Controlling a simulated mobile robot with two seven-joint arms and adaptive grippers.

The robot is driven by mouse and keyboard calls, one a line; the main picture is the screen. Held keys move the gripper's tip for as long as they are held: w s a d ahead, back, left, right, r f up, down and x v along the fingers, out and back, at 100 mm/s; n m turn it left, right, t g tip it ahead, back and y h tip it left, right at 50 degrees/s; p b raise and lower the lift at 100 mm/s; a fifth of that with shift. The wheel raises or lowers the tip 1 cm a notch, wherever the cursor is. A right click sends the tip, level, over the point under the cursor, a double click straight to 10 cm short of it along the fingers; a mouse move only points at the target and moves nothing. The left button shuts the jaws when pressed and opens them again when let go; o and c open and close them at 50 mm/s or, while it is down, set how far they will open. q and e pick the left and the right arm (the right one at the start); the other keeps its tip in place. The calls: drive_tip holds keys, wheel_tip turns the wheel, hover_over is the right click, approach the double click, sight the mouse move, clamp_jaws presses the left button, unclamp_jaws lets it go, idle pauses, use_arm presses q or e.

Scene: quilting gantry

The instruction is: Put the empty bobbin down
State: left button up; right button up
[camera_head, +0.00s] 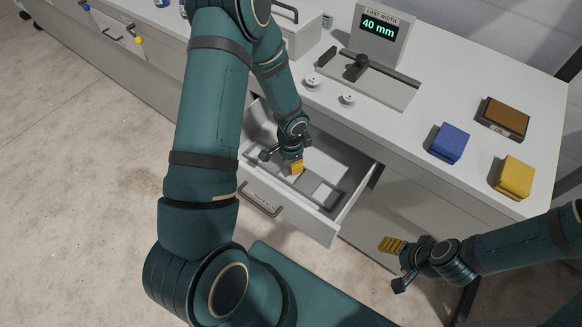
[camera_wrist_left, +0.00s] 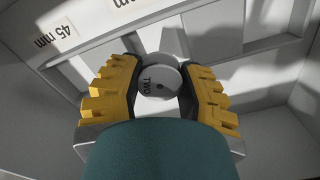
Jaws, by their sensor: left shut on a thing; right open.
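In the left wrist view a round white bobbin (camera_wrist_left: 159,80) marked "TWO" sits between the yellow-padded fingers of my left gripper (camera_wrist_left: 158,92), which is shut on it. In the head view the left gripper (camera_head: 295,167) reaches down inside the open drawer (camera_head: 290,217), and the bobbin is hidden there. The wrist view shows dividers and a "45 mm" label (camera_wrist_left: 54,33) beyond the bobbin. I cannot tell whether the bobbin touches the drawer floor. My right gripper (camera_head: 394,265) is open and empty, in front of the bench, right of the drawer.
Two white round pieces (camera_head: 312,83) (camera_head: 347,100) stand on the bench top near a slotted gauge whose display (camera_head: 379,27) reads "40 mm". A blue block (camera_head: 450,143), a yellow block (camera_head: 514,177) and a brown-topped pad (camera_head: 503,118) are at right. The drawer walls surround my left gripper.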

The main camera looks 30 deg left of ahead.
use_arm(q)
wheel_tip(320, 180, down, 3)
drive_tip(key=shift+b, duration=0.3)
drive_tip(key=shift+r, duration=0.1)
drive_tip(key=shift+f+b, duration=0.45)
drive_tip(key=shift+f, duration=0.2)
drive_tip(key=o, duration=0.8)
drive_tip(key=shift+r, duration=0.15)
